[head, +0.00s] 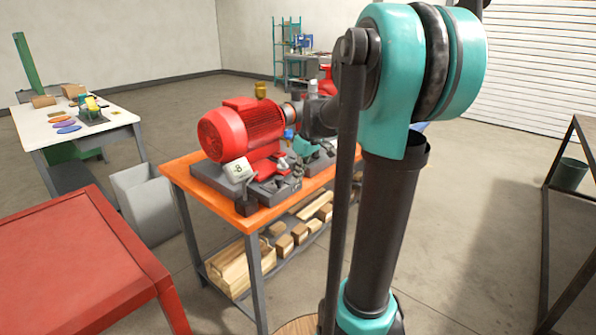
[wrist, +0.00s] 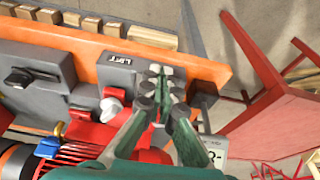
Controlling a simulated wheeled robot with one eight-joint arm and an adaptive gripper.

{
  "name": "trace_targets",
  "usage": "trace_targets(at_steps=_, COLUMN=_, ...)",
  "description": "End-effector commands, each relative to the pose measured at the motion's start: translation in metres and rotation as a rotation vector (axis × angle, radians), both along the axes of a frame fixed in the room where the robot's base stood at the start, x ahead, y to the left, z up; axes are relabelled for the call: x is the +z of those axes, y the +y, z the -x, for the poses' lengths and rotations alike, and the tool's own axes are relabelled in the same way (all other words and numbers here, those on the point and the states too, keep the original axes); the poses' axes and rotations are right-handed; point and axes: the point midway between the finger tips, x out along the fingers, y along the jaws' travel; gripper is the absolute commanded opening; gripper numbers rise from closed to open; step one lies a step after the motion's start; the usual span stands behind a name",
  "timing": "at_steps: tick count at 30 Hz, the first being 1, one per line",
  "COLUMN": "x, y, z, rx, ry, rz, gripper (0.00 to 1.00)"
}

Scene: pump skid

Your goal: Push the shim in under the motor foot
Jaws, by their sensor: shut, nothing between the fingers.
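The red motor (head: 240,130) sits on a grey base plate on the orange-topped bench. In the wrist view its finned body (wrist: 75,160) is at the lower left, with a red motor foot (wrist: 92,132) beside it. My gripper (wrist: 161,72) is shut, its fingertips together over the grey base beside a block marked "LIFT" (wrist: 120,60). In the head view my gripper (head: 304,147) is at the motor's right, partly hidden by my arm. I cannot make out the shim in either view; any gap under the foot is hidden too.
A pale knob (wrist: 112,106) is left of my fingers. The orange bench edge (wrist: 205,70) lies just beyond the fingertips. A red table (head: 70,260) and a white table (head: 105,118) stand to the left.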

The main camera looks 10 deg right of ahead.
Motion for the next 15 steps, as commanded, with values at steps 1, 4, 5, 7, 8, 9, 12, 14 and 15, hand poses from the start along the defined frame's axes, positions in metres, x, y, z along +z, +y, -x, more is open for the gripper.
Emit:
trace_targets(at_steps=1, x=-0.01, y=0.002, z=-0.003, rx=0.001, ry=0.0, rz=0.0, gripper=0.0)
trace_targets(at_steps=4, x=-0.029, y=0.006, z=-0.007, rx=0.0, ry=0.0, rz=0.0, gripper=0.0)
trace_targets(at_steps=5, x=-0.035, y=0.006, z=-0.008, rx=0.0, ry=0.0, rz=0.0, gripper=0.0)
trace_targets(at_steps=7, x=-0.048, y=0.009, z=-0.012, rx=0.0, ry=-0.001, rz=0.001, gripper=0.0)
trace_targets(at_steps=8, x=-0.053, y=0.01, z=-0.013, rx=0.0, ry=-0.001, rz=0.001, gripper=0.0)
trace_targets(at_steps=9, x=-0.06, y=0.011, z=-0.014, rx=0.0, ry=-0.001, rz=0.001, gripper=0.0)
trace_targets(at_steps=12, x=-0.057, y=0.022, z=-0.028, rx=0.002, ry=-0.001, rz=0.001, gripper=0.0)
trace_targets(at_steps=14, x=-0.056, y=0.026, z=-0.034, rx=0.001, ry=-0.001, rz=0.001, gripper=0.0)
trace_targets(at_steps=15, x=-0.056, y=0.028, z=-0.037, rx=0.001, ry=-0.001, rz=0.001, gripper=0.0)
